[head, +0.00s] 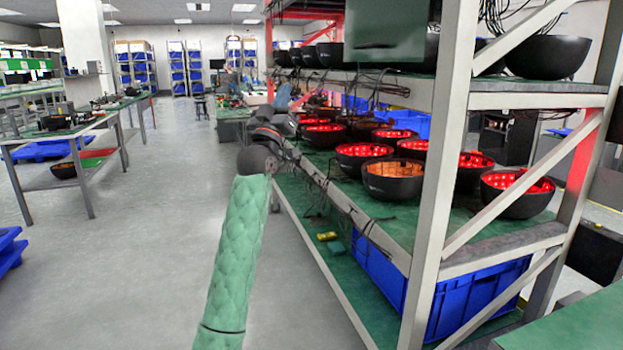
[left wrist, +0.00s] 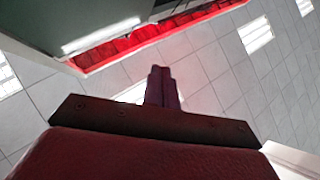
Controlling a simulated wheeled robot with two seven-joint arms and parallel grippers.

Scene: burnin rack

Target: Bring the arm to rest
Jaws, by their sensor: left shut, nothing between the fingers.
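My left arm, in a green quilted sleeve, rises through the middle of the head view to a dark rounded joint beside the rack. My left gripper (left wrist: 162,88) shows clearly in the left wrist view. Its two fingers are together with nothing between them, and they point up toward a tiled ceiling with bright light panels. In the head view the gripper is hard to make out against the dark parts beyond the joint. My right gripper is in neither view.
A burn-in rack (head: 437,190) stands close on the right, its shelf holding several black bowls (head: 392,178) lit red inside. Loose cables hang along its edge. A blue crate (head: 470,300) sits below. A workbench (head: 60,135) stands left; the aisle floor (head: 165,220) between is clear.

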